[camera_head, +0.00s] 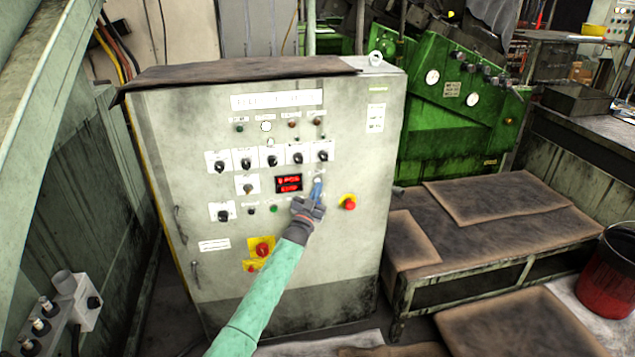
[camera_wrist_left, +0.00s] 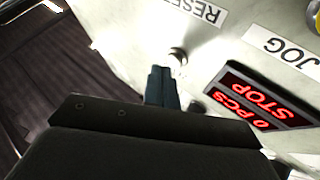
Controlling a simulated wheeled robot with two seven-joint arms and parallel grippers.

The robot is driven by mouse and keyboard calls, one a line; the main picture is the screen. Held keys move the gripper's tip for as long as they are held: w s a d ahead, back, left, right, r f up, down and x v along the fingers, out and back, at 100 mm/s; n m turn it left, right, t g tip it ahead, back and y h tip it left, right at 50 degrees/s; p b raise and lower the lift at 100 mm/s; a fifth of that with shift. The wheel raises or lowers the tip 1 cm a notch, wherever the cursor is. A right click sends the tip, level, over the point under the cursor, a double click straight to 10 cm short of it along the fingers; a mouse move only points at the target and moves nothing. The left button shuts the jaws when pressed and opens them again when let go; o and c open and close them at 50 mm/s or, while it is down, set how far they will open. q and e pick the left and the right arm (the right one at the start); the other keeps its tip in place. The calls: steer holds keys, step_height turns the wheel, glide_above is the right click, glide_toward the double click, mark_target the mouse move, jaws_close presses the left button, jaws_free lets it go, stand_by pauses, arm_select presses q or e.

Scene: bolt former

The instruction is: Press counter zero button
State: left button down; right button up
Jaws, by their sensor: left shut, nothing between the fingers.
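The grey control cabinet (camera_head: 345,260) stands in front of me with its panel facing me. A red-lit counter display (camera_head: 288,183) sits mid-panel. In the left wrist view the display (camera_wrist_left: 262,100) appears upside down and reads "0 PCS" and "STOP". A small round pale button (camera_wrist_left: 178,57) lies beside it, near a label reading "RESET" (camera_wrist_left: 190,10). My left gripper (camera_head: 318,183) is shut and empty, just right of the display. In the left wrist view its fingertips (camera_wrist_left: 161,78) are right at the button; I cannot tell whether they touch. My right gripper is not in view.
A red emergency stop (camera_head: 349,203) is close to the right of my left gripper. A row of black knobs (camera_head: 272,160) is above, and a red switch on yellow (camera_head: 262,248) is below. A green machine (camera_head: 450,130) and a low bench (camera_head: 500,225) stand at right.

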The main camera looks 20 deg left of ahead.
arm_select(q)
steer(key=shift+s+d, duration=0.15)
steer(key=shift+s, duration=0.05)
stand_by(0.3)
steer(key=s+d, duration=0.1)
steer(key=s+p, duration=0.1)
steer(key=s, duration=0.1)
steer(key=s+d+p, duration=0.1)
steer(key=shift+s+d, duration=0.15)
steer(key=shift+d, duration=0.15)
stand_by(0.7)
